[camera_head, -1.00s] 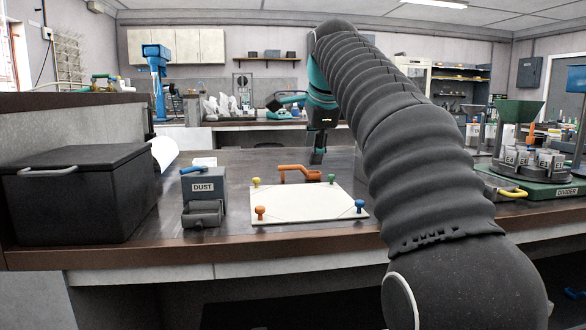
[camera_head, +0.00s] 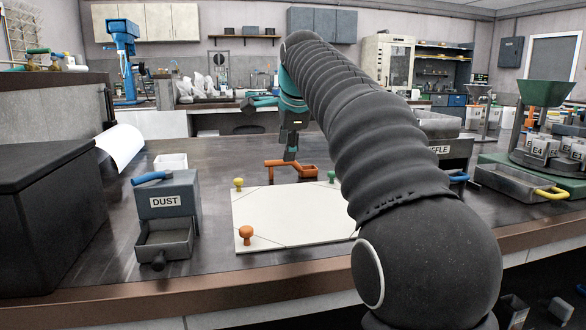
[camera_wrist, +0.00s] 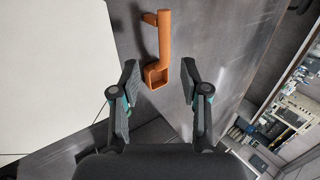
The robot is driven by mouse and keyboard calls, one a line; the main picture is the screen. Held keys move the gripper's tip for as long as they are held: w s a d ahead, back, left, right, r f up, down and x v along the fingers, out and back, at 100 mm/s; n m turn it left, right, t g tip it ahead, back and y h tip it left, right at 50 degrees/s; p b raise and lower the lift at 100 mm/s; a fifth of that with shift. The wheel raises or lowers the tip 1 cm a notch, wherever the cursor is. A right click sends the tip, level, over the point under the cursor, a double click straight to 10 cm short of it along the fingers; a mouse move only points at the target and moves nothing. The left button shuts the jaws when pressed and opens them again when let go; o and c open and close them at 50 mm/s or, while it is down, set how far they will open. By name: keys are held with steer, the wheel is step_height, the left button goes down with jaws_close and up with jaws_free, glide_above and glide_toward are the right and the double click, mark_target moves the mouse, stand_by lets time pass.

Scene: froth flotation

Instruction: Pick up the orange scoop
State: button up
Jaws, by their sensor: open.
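The orange scoop (camera_head: 290,167) lies on the dark bench just behind the white board (camera_head: 285,215). In the wrist view the scoop (camera_wrist: 165,40) has its square cup toward me and its handle running away from me, with a short crosspiece at the far end. My gripper (camera_wrist: 158,72) is open, with one finger on each side of the scoop's cup end in the picture. I cannot tell whether the fingertips are at the scoop's height; nothing is held. In the head view my gripper (camera_head: 290,155) points down at the scoop.
A dust box (camera_head: 168,205) with a pulled-out drawer and a blue-handled tool on top stands left of the board. Pegs, yellow (camera_head: 238,184), orange (camera_head: 246,234) and green (camera_head: 331,176), stand on the board's corners. A black box (camera_head: 45,210) is at far left.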

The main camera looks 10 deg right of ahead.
mark_target(284, 163)
steer(key=shift+x, duration=1.2)
steer(key=shift+w+x, duration=0.25)
steer(key=shift+x, duration=2.3)
steer(key=shift+d+r, duration=0.15)
jaws_close()
